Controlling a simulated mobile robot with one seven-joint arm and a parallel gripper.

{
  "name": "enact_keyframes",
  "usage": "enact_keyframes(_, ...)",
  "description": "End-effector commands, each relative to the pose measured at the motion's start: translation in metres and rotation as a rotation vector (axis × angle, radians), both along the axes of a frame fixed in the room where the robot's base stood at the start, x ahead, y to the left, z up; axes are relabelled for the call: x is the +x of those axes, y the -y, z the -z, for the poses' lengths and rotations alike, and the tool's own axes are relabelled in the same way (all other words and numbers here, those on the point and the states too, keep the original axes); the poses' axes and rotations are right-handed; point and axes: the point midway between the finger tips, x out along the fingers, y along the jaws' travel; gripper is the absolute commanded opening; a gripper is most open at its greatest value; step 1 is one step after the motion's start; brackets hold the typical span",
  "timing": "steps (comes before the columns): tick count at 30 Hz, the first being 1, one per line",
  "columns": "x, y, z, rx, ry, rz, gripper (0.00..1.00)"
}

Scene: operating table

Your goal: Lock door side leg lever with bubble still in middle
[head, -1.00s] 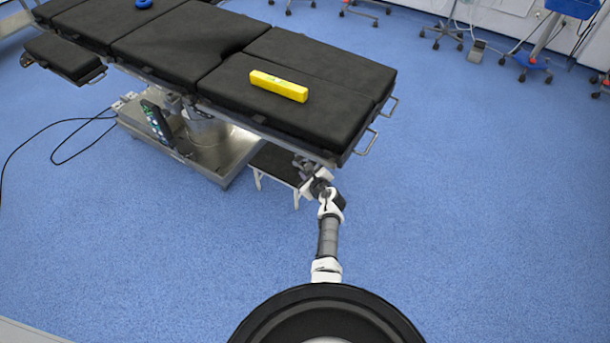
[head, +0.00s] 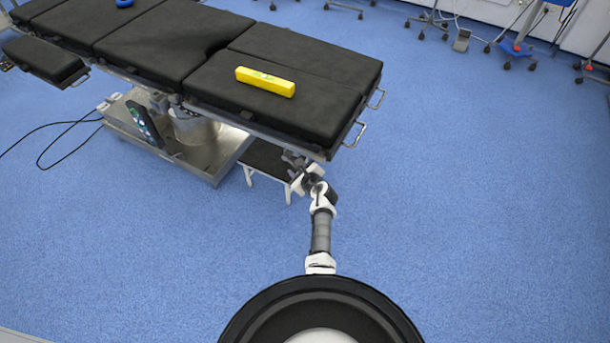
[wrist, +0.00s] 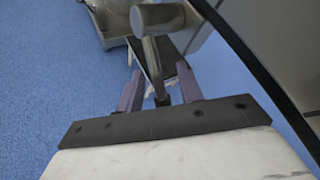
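The yellow spirit level (head: 265,81) lies on the black pad of the operating table's near right leg section (head: 325,105); its bubble is too small to read. My gripper (head: 297,160) is under that section's near edge, small and partly hidden in the head view. In the wrist view, the two purplish fingers of my gripper (wrist: 160,86) stand apart. A grey metal lever (wrist: 149,52) with a thick cylindrical head runs down between them. I see gaps between the rod and both fingers. The lever cannot be made out clearly in the head view.
A small black-topped step stool (head: 266,160) stands under the table, close to my arm. The steel table base (head: 205,158) is to its left. Metal side handles (head: 355,135) stick out at the right end.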

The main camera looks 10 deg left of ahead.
Motion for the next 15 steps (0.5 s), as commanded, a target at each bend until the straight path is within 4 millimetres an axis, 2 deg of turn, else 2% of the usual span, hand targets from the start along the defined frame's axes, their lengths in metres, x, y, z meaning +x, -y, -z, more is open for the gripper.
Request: enact_keyframes(15, -0.069, 0.047, -0.04, 0.0, 0.001, 0.003, 0.37)
